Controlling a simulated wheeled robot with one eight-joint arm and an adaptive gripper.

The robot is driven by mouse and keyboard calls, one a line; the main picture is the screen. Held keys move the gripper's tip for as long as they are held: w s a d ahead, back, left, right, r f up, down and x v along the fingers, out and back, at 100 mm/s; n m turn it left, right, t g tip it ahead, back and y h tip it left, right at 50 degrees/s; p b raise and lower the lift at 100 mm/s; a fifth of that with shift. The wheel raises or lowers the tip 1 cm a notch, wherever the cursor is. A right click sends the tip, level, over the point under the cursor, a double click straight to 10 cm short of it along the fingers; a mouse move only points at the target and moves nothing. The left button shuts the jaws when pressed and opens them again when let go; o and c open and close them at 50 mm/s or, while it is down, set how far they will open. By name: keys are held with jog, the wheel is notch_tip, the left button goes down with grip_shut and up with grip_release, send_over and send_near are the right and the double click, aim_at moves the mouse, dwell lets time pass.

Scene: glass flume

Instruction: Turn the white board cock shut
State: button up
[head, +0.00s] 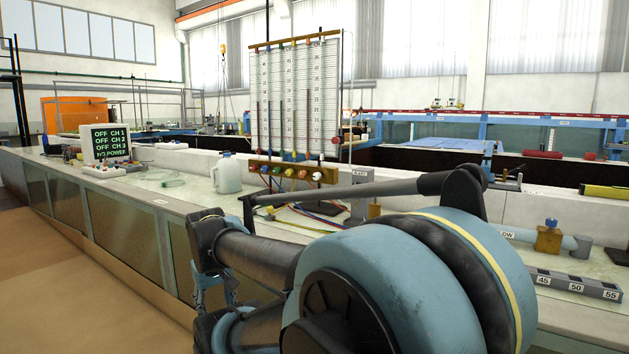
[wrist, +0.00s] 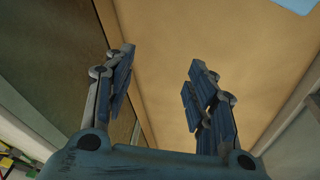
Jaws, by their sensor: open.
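A row of coloured cocks sits on a brown wooden strip (head: 280,167) below the upright manometer board (head: 297,97) in the head view. The white cock (head: 317,176) looks to be the one at the right end of the row. It is too small to tell how its handle is turned. My gripper (wrist: 162,75) is open and empty in the wrist view, with tan floor beyond its fingers. In the head view it hangs low beside the bench front, to the left of and below the cocks. It is well apart from them and partly hidden by my arm.
A translucent jug (head: 229,173) stands on the bench left of the cocks. Coloured tubes (head: 310,211) lie below the strip. A display (head: 105,143) reads OFF and NO POWER. A numbered block (head: 578,286) lies at the right. The floor (head: 60,270) is clear.

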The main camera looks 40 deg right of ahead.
aim_at(315, 177)
jog(key=w+d+r+n+t+h, duration=0.1)
jog(key=w+d+r+n+h, duration=0.4)
jog(key=w+d, duration=0.65)
jog(key=w+d+r+n+t+h, duration=0.1)
jog(key=w+d+r+h, duration=0.3)
jog(key=w+d+r, duration=0.55)
jog(key=w+d+r+n+t+h, duration=0.1)
jog(key=w+d+r+n+h, duration=0.25)
jog(key=w+d, duration=1)
jog(key=w+d+n+h, duration=0.1)
jog(key=w+d+n, duration=0.1)
jog(key=d, duration=0.7)
jog(key=w+d+n+t+h, duration=0.1)
jog(key=w+d, duration=0.4)
jog(key=d, duration=0.5)
jog(key=w+d+n+h, duration=0.1)
jog(key=w+d, duration=0.3)
jog(key=d, duration=0.6)
jog(key=shift+w+r+n, duration=0.15)
jog(key=shift+w+n, duration=0.05)
jog(key=shift+n, duration=0.65)
jog(key=c, duration=1.1)
